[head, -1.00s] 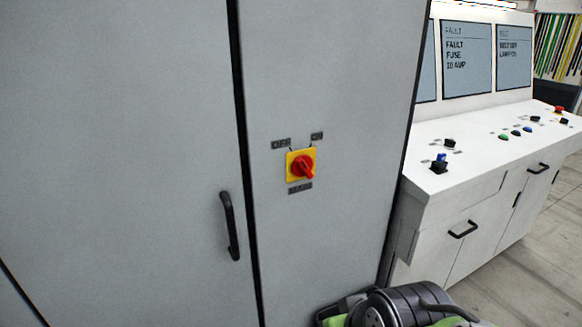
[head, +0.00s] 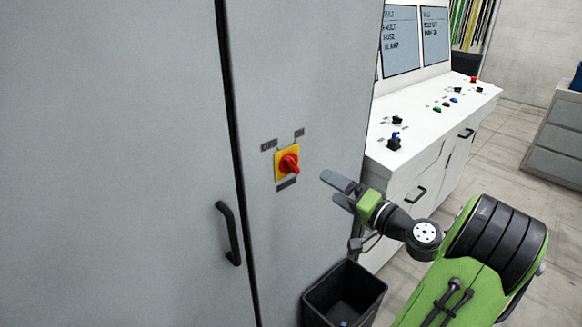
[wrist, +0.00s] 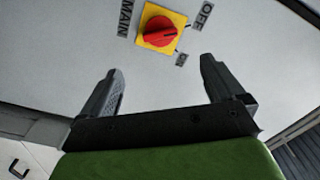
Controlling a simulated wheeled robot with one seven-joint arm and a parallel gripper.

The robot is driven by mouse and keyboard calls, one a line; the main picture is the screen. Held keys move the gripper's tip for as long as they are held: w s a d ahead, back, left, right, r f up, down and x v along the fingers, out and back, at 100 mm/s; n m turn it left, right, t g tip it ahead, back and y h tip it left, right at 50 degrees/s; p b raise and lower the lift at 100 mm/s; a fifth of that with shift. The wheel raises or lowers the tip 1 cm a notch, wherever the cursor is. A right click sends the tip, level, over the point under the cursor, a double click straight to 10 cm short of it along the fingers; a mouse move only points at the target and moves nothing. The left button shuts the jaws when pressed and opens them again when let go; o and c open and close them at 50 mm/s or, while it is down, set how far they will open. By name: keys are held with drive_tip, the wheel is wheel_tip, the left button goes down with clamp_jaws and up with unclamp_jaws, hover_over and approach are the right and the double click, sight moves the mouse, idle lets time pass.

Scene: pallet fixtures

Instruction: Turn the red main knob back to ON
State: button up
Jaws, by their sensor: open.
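The red main knob (head: 289,162) sits on a square yellow plate (head: 280,178) on the grey cabinet door. OFF is marked at its upper left, ON at its upper right and MAIN below. In the wrist view the knob (wrist: 160,31) is ahead of the fingers, with MAIN on its left and OFF and ON on its right. I cannot tell for sure which mark it points to. My gripper (head: 330,187) is open and empty, to the right of the knob and apart from it. The wrist view shows both fingers (wrist: 162,66) spread, with nothing between them.
A black door handle (head: 229,234) sticks out at the lower left of the knob. A black bin (head: 343,290) stands on the floor below my gripper. A white control desk (head: 425,135) with buttons and screens stands to the right of the cabinet.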

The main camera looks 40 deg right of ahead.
sight(295, 167)
drive_tip(key=w, duration=0.4)
drive_tip(key=w+p, duration=0.1)
drive_tip(key=w, duration=0.3)
drive_tip(key=w+p, duration=0.1)
drive_tip(key=w, duration=0.4)
drive_tip(key=shift+a, duration=0.35)
drive_tip(key=c, duration=1)
drive_tip(key=shift+c, duration=0.2)
